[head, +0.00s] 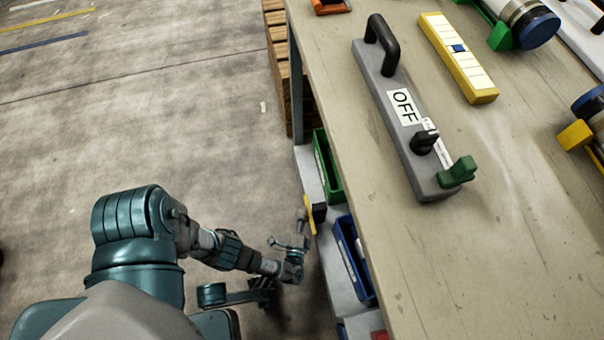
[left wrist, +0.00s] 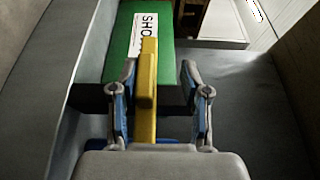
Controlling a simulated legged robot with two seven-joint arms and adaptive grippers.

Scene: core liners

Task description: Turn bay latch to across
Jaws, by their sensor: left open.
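The bay latch seems to be the yellow bar (head: 309,214) beside a black block on the side of the workbench, below its top. In the left wrist view the yellow bar (left wrist: 147,90) runs lengthwise up the picture, in front of a green bin with a partly hidden white label. My left gripper (head: 303,228) is at the latch. In the left wrist view its open fingers (left wrist: 159,80) stand on either side of the bar, with a gap to each side; the bar is nearer the left finger. My right gripper is not in view.
The workbench top (head: 510,230) overhangs to the right of my left arm. A green bin (head: 327,165) and a blue bin (head: 354,258) sit below its edge. A grey fixture marked OFF (head: 380,75) lies on top. Floor to the left is clear.

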